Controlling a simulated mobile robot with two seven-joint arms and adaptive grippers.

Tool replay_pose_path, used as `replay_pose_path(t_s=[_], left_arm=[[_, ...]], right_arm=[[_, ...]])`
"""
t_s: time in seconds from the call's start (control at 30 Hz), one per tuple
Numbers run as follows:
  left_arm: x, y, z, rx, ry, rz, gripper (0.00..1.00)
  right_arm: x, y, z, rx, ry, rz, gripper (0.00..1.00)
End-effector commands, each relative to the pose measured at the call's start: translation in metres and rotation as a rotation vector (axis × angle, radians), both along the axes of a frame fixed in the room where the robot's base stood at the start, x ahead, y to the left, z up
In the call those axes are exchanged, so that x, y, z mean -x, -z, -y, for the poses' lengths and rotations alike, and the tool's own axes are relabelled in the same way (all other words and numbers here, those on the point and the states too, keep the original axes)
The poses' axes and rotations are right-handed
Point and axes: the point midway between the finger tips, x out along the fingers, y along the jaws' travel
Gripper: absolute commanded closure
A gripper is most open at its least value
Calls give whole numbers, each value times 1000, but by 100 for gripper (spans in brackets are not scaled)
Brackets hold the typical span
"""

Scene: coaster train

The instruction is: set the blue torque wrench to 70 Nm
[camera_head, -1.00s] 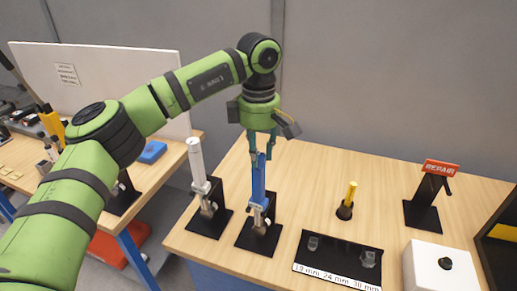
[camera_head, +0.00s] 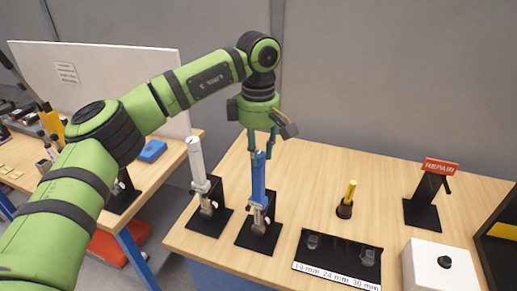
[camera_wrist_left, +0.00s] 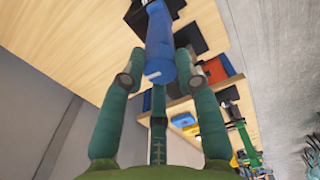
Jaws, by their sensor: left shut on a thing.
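The blue torque wrench (camera_head: 258,184) stands upright in a black stand (camera_head: 259,235) on the wooden bench. My left gripper (camera_head: 261,146) points down over it, its fingers closed around the top end of the wrench's blue handle. In the left wrist view the blue wrench (camera_wrist_left: 159,45) lies between the fingers of my left gripper (camera_wrist_left: 150,85), with its end towards the palm. Any scale or setting on the wrench is too small to read. My right gripper is not in view.
A white wrench (camera_head: 195,165) stands in its own stand just left of the blue one. To the right are a black socket tray (camera_head: 338,264) labelled 19, 24 and 30 mm, a yellow-handled tool (camera_head: 350,191), a REPAIR sign (camera_head: 441,167) and a white box (camera_head: 430,270) with a black knob.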

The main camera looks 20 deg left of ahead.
Motion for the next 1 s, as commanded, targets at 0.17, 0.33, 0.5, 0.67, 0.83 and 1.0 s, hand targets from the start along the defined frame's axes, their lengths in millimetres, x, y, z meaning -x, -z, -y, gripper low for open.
replay_pose_path(t_s=[0.17,0.33,0.5,0.67,0.83,1.0], left_arm=[[0,-1,-1,-2,-2,2,100],[0,-1,-1,-2,-2,2,100],[0,-1,-1,-2,-2,2,52],[0,-1,-1,-1,-2,1,45],[0,-1,0,-1,-1,1,45],[-1,-13,0,1,-1,4,45]], right_arm=[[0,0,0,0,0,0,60],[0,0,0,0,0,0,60],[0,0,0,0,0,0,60],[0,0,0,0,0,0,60],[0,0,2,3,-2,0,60],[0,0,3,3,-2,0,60]])
